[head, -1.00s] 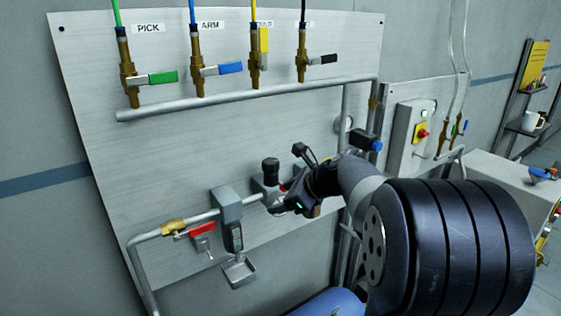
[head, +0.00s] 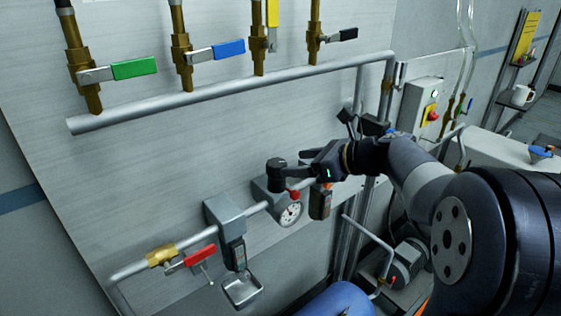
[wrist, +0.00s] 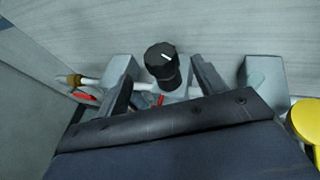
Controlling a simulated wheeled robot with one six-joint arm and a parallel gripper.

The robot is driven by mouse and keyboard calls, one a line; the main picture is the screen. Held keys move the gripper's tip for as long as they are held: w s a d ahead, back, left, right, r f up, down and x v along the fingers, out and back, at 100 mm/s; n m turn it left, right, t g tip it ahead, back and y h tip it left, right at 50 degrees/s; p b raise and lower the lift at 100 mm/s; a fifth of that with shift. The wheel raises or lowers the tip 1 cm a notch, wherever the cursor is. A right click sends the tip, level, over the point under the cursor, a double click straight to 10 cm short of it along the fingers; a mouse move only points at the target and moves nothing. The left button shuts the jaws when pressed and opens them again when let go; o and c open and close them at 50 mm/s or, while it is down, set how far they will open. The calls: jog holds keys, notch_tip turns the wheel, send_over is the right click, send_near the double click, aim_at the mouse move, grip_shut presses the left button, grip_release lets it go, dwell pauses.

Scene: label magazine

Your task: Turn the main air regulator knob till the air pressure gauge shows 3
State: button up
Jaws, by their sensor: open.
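The black regulator knob (wrist: 162,62) stands upright between my gripper's open fingers in the wrist view, with a white mark on its top. The round white gauge (head: 291,213) is on the regulator body just below the knob. Its needle is too small to read.
A red-handled valve (head: 200,257) and a grey filter unit (head: 226,220) sit on the pipe to the left. Valves with green (head: 134,68), blue (head: 229,49), yellow and black levers are above. A blue tank (head: 338,303) is below.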

aim_at(280, 162)
jog(key=x, duration=0.7)
jog(key=shift+f, duration=0.1)
jog(key=shift+c, duration=0.6)
jog(key=c, duration=0.9)
jog(key=shift+o, duration=0.2)
jog(key=shift+p, duration=0.4)
jog(key=shift+n+g+p, duration=0.4)
jog(key=n+g+p, duration=0.1)
jog(key=n+g+y+p, duration=0.1)
jog(key=p, duration=0.1)
jog(key=shift+r+n+g+y, duration=0.25)
jog(key=shift+n+g+y, duration=0.05)
jog(key=shift+g, duration=0.1)
jog(key=n+g+p, duration=0.2)
jog(key=p, duration=0.1)
jog(key=shift+f+g+y, duration=0.1)
jog(key=shift+g+y, duration=0.2)
jog(key=shift+g, duration=0.1)
jog(key=shift+f+n, duration=0.1)
jog(key=shift+n, duration=0.3)
